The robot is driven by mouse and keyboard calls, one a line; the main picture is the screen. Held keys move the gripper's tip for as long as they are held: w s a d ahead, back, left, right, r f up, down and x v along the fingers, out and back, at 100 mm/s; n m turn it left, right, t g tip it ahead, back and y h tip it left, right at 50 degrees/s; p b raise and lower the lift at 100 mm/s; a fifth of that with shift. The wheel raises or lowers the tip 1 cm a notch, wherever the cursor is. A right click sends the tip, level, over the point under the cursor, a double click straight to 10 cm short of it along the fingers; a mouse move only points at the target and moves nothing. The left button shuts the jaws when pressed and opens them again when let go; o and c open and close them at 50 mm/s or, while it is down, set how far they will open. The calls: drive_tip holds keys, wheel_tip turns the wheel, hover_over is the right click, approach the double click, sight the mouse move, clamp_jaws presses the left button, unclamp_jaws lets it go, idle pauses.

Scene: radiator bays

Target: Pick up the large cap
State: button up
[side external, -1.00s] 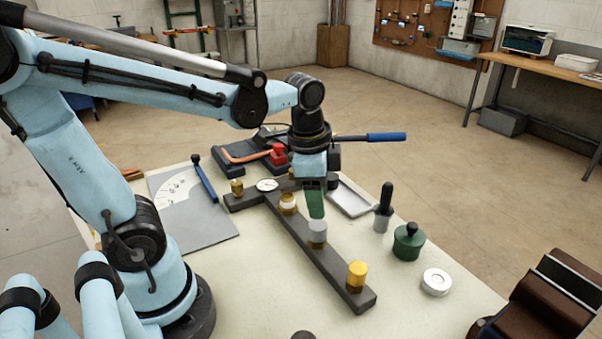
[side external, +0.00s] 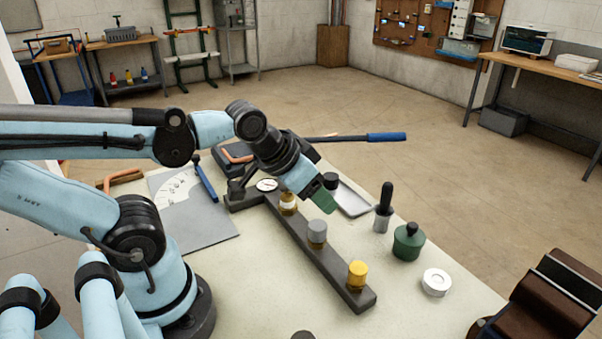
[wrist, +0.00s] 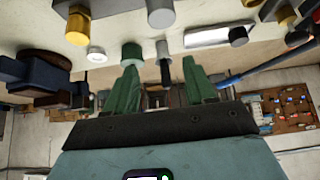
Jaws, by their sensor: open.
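Several caps stand on a dark bar (side external: 336,273) on the table: a grey cap (side external: 317,231) in the middle, a yellow cap (side external: 357,273) at the near end, and a brass fitting with a white band (side external: 288,203) farther back. I cannot tell for sure which one the task calls large. My gripper (side external: 324,203) is tilted above and behind the grey cap, apart from it, with green fingers open and nothing between them. The wrist view shows the fingers (wrist: 160,82) spread, with the grey cap (wrist: 160,13) and yellow cap (wrist: 78,24) at the top edge.
Right of the bar stand a black-handled tool (side external: 384,207), a green lidded pot (side external: 408,242) and a white round piece (side external: 436,282). A shallow tray (side external: 352,200) lies behind my gripper. A blue-handled bar (side external: 386,137) sticks out at the back. Table between bar and white piece is clear.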

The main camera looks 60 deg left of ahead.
idle(0.5)
drive_tip(key=o, duration=0.4)
drive_tip(key=shift+w+a+r, duration=0.15)
drive_tip(key=w+a+r+m+g, duration=0.2)
drive_tip(key=w+a+r, duration=0.1)
drive_tip(key=w+a, duration=0.15)
drive_tip(key=m+g+h, duration=0.1)
drive_tip(key=m+g, duration=0.3)
drive_tip(key=m, duration=0.3)
hover_over(331, 176)
drive_tip(key=s, duration=0.1)
drive_tip(key=f, duration=1)
drive_tip(key=shift+s+a, duration=0.2)
drive_tip(key=shift+a, duration=0.1)
drive_tip(key=shift+w+d+f, duration=0.1)
drive_tip(key=shift+w+f, duration=0.1)
drive_tip(key=shift+f, duration=0.65)
drive_tip(key=shift+w+f, duration=0.25)
drive_tip(key=shift+f, duration=0.65)
drive_tip(key=shift+w+d+f, duration=0.1)
drive_tip(key=shift+w+f, duration=0.1)
drive_tip(key=shift+f, duration=0.65)
